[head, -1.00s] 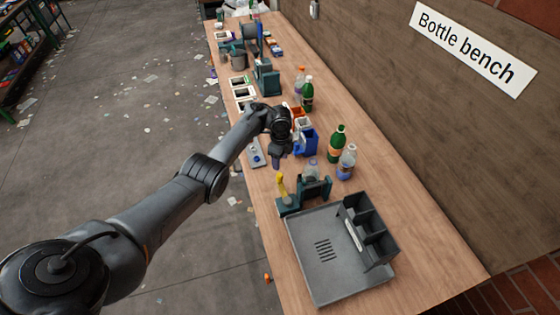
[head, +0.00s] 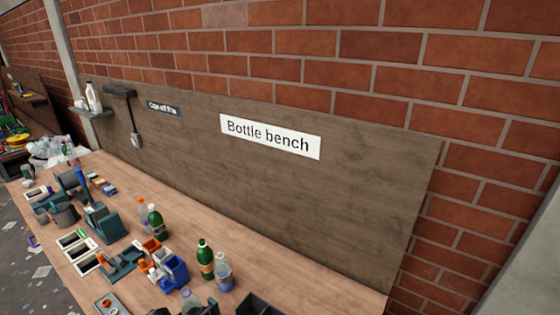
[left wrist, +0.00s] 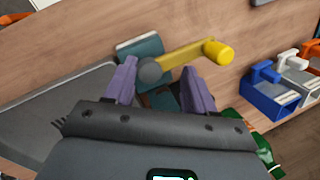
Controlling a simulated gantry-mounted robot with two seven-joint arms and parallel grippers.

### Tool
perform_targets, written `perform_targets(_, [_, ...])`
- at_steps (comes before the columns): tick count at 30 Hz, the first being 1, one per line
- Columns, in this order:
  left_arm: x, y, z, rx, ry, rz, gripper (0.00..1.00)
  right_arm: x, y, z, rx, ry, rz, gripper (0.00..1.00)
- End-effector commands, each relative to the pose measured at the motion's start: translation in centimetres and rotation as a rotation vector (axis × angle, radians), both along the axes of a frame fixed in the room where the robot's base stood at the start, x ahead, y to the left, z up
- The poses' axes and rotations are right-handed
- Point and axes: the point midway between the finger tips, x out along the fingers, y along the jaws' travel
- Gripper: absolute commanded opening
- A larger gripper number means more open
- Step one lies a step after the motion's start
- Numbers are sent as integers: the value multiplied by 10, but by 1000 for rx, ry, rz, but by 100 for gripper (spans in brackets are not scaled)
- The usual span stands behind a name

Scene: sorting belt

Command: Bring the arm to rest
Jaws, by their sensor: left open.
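In the left wrist view my left gripper (left wrist: 159,72) is open, its two purple fingers apart with nothing held between them. Beyond the fingertips is a crank with a yellow handle (left wrist: 190,54) on a dark teal base (left wrist: 141,48). I cannot tell how far the fingers are above it. In the head view my left arm and gripper do not show clearly, and the right gripper is in neither view.
Green bottle (head: 205,258), clear bottle (head: 223,272) and blue bin (head: 175,272) stand on the wooden bench (head: 262,268). The wrist view shows a grey tray (left wrist: 50,115) at left and a blue bin (left wrist: 268,97) at right. The "Bottle bench" sign (head: 270,136) hangs behind.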

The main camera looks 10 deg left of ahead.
Motion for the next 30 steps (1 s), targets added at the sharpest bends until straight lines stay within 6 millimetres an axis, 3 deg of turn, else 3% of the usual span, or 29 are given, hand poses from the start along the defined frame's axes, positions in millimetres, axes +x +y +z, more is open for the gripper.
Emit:
perform_targets(1, [-20,-22,-6,-2,-27,29,55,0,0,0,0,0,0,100])
perform_targets(5, [-66,-74,-4,-42,-112,139,55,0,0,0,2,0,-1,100])
perform_targets(9, [-122,-126,16,-129,-189,275,55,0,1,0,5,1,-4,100])
perform_targets(12, [-156,-152,35,-197,-224,370,55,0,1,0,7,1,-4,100])
perform_targets(18, [-208,-185,75,-318,-263,538,55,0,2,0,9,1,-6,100])
perform_targets(23, [-244,-202,109,-409,-279,666,55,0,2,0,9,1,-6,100])
perform_targets(24, [-244,-201,125,-413,-283,675,55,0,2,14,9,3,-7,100])
perform_targets(30, [-241,-201,165,-408,-282,666,55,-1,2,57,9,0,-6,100])
